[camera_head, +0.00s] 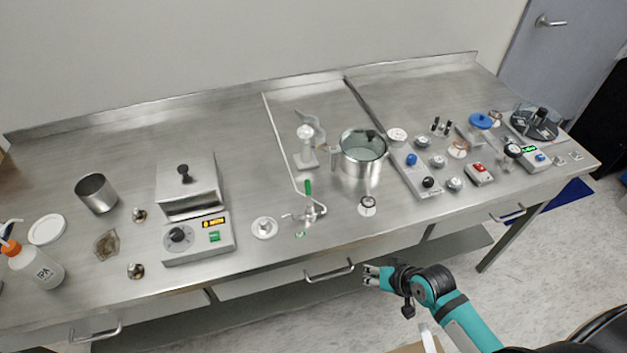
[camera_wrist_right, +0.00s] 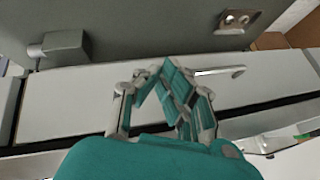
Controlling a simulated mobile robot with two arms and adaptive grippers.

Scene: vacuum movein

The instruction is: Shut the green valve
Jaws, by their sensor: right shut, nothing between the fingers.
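The green valve (camera_head: 308,188) is a small metal fitting with an upright green handle on the steel bench, near the front edge at the middle of the head view. The valve cannot be made out in the wrist view. My left gripper is not in view.
A glass-topped steel pot (camera_head: 362,157) stands behind and right of the valve. A white round fitting (camera_head: 264,228) lies to its left, and a small gauge (camera_head: 367,205) to its right. A hotplate box (camera_head: 197,238) stands farther left. Drawer handles (camera_head: 330,272) stick out below the bench edge.

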